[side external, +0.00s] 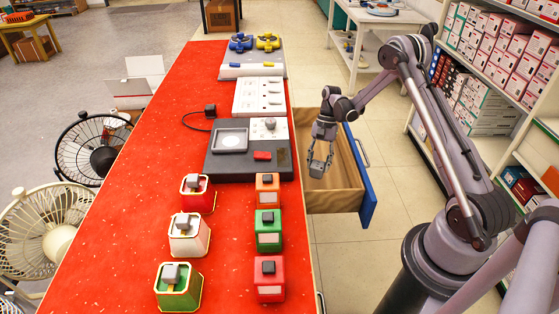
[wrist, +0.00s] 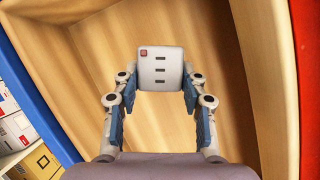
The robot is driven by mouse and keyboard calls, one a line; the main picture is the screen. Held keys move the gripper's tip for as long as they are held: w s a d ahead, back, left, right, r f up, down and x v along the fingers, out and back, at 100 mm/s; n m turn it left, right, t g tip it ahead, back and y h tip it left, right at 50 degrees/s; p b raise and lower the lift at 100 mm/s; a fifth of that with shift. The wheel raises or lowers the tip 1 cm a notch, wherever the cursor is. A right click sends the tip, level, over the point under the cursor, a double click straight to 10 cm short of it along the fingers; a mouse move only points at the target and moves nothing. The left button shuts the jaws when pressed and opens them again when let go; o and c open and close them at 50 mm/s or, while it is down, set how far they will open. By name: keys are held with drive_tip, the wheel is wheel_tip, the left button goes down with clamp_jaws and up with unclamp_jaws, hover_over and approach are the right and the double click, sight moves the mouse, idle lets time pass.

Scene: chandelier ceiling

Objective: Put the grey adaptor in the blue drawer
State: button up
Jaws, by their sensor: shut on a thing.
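The grey adaptor (wrist: 161,68) is a pale block with a small red square and several dark slots, seen in the wrist view. My gripper (wrist: 160,85) is shut on it, one finger on each side. In the side external view my gripper (side external: 320,165) points down above the open drawer, whose front panel (side external: 368,196) is blue and whose inside is bare wood. The wrist view shows the wooden inside (wrist: 225,125) around and behind the adaptor. How far the adaptor is above the drawer floor I cannot tell.
The red counter (side external: 225,235) stands left of the drawer and carries several coloured boxes with small blocks on top, a dark grey device (side external: 235,160) and white panels. Shelves of boxes (side external: 500,60) stand at the right.

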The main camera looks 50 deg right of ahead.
sight(318, 172)
drive_tip(key=shift+f, duration=2.25)
drive_tip(key=shift+f, duration=0.1)
drive_tip(key=o, duration=1.2)
drive_tip(key=shift+c, duration=0.2)
